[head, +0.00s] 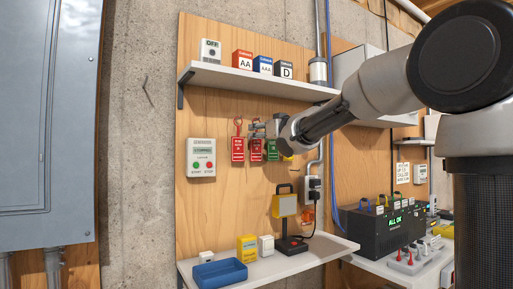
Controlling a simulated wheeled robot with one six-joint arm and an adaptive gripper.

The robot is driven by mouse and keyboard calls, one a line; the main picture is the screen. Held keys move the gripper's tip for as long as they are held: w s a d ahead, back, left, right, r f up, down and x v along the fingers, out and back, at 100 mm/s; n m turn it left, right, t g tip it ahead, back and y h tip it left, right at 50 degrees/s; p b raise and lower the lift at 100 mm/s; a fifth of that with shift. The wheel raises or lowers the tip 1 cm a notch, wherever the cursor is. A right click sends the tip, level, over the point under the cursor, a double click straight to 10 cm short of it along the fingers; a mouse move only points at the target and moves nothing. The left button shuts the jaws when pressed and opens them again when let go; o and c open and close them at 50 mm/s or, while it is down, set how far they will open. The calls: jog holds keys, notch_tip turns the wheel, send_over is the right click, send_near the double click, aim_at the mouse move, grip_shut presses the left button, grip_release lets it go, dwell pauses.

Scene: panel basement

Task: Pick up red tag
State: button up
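Several tags hang in a row on the plywood board below the upper shelf. One red tag (237,149) hangs at the left end, with a red loop above it. A second red tag (256,150) hangs to its right, and a green tag (271,150) beside that. A bit of a yellow one (288,158) shows at the right, mostly hidden by my arm. My gripper (257,130) reaches in from the right, its fingertips in front of or at the top of the second red tag. Whether the fingers touch or close on anything is too small to tell.
The upper shelf (240,80) with battery boxes runs above my gripper. A control box (201,158) with green and red buttons is at the left. The lower shelf (310,255) holds a blue tray (220,273) and a yellow lamp (284,205). Bare board lies below the tags.

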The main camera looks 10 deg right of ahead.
jog(key=x, duration=0.4)
jog(key=c, duration=0.4)
jog(key=shift+d, duration=0.1)
jog(key=shift+s+r, duration=0.1)
jog(key=shift+r, duration=0.05)
jog(key=shift+r, duration=0.55)
jog(key=v, duration=1.8)
jog(key=shift+r, duration=0.15)
